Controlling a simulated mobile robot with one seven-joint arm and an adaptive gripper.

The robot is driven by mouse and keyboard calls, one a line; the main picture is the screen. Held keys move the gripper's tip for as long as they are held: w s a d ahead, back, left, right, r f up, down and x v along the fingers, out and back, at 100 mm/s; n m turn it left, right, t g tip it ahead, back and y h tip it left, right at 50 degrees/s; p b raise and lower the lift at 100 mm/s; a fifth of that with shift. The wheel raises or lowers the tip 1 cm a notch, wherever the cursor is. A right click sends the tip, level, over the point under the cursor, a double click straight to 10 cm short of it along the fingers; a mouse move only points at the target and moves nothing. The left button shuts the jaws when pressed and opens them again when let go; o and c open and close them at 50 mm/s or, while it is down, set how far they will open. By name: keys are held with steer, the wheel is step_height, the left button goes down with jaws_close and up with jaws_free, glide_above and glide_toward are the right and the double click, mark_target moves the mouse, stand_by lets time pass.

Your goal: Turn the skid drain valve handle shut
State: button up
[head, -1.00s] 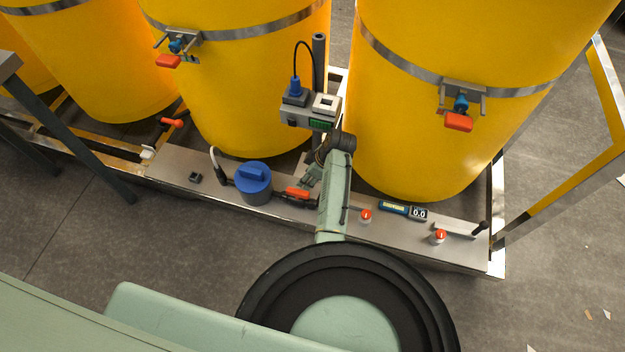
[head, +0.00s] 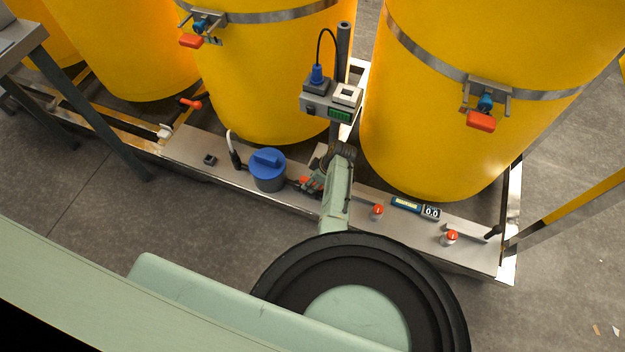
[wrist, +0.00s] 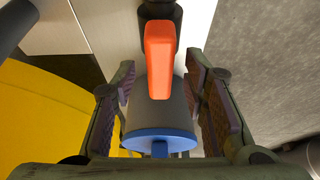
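The orange-red valve handle (wrist: 160,58) shows in the wrist view, on a dark fitting, pointing down the picture. Its lower part lies between the two fingers of my gripper (wrist: 161,75), with a visible gap on each side. My gripper is open and I see no finger touching the handle. In the head view, my gripper (head: 314,181) is low over the steel deck, right of the blue-lidded pot (head: 268,172). Only a small part of the handle (head: 304,181) shows there; the gripper partly hides the rest.
Yellow tanks (head: 440,120) stand close behind the deck, with red-handled taps. A post carries a grey instrument box (head: 331,104) just behind my arm. Another red handle (head: 190,103) is further left.

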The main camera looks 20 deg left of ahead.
steer(key=shift+c, duration=0.2)
jaws_close()
stand_by(0.6)
steer(key=m+t+p, duration=0.1)
steer(key=m, duration=0.3)
steer(key=shift+s+h+p, duration=0.15)
steer(key=shift+h+p, duration=0.15)
steer(key=shift+p, duration=0.05)
steer(key=m+t, duration=0.1)
steer(key=m, duration=0.1)
steer(key=m+t+h+p, duration=0.1)
steer(key=m, duration=0.2)
steer(key=shift+s+a+p, duration=0.1)
steer(key=shift+a+p, duration=0.05)
steer(key=shift+p, duration=0.15)
steer(key=m, duration=0.2)
steer(key=m+t+h, duration=0.1)
steer(key=m, duration=0.1)
steer(key=shift+a+m+h, duration=0.1)
steer(key=shift+m+h, duration=0.2)
steer(key=shift+m, duration=0.1)
steer(key=shift+m+h+b, duration=0.45)
steer(key=shift+m+h, duration=0.35)
steer(key=shift+m, duration=1.3)
